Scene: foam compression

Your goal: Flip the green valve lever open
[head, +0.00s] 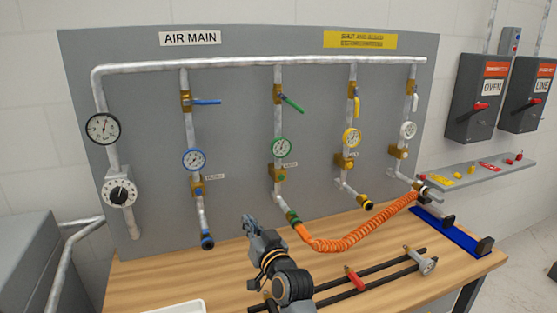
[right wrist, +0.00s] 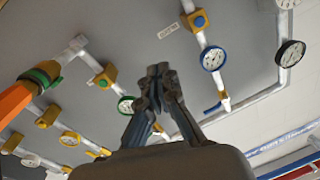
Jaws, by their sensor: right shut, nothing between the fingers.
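The green valve lever (head: 292,103) sits on a brass valve on the middle vertical pipe, above the green-rimmed gauge (head: 280,148). It sticks out to the right and slopes down, across the pipe. My right gripper (head: 248,222) is shut and empty, well below the lever and to its left, in front of the panel just above the bench. In the right wrist view, its closed fingers (right wrist: 160,78) point at the panel, beside the green gauge (right wrist: 126,105). I cannot make out the green lever there. My left gripper is out of view.
The blue lever (head: 207,102) lies across its pipe; the yellow (head: 356,106) and white (head: 415,103) levers hang along theirs. An orange coiled hose (head: 345,242) runs across the bench (head: 200,270) right of my gripper. Dark rails (head: 380,268) lie in front.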

